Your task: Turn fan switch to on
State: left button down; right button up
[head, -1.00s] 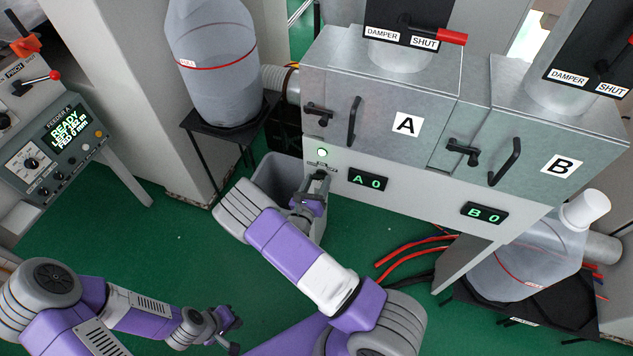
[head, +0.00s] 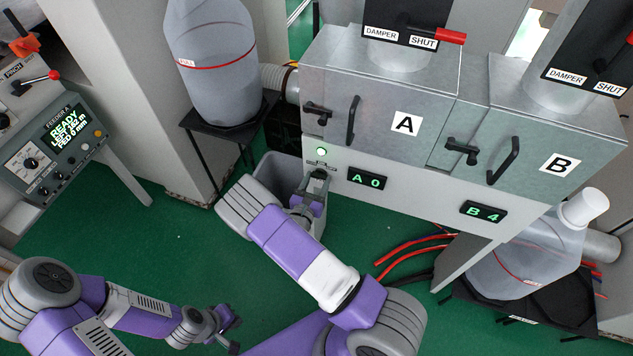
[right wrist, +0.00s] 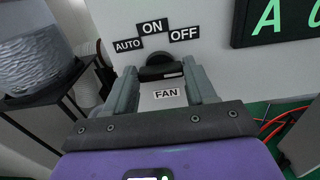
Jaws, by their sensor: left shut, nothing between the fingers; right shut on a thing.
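The fan switch (right wrist: 160,68) is a black knob on the pale front panel in the right wrist view. Labels AUTO, ON and OFF sit around its top, and a FAN label (right wrist: 167,93) sits below it. My right gripper (head: 319,180) is at the panel, shut on the knob with one finger on each side. The knob's grip looks roughly level; its exact pointing is hard to tell. In the head view the gripper largely hides the knob. My left gripper (head: 232,325) is shut and empty, low over the floor at lower left.
A lit green lamp (head: 321,151) is above the switch. Displays read A 0 (head: 367,179) and B 4 (head: 484,213). A grey bin (head: 279,175) stands close by the right gripper. A feeder console (head: 62,145) is at left. Red hoses (head: 410,247) lie below the panel.

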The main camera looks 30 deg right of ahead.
jog(key=o, duration=1)
jog(key=shift+o, duration=0.2)
jog(key=v, duration=0.7)
jog(key=shift+s+a+p, duration=0.2)
jog(key=shift+s+p, duration=0.05)
jog(key=shift+p, duration=0.15)
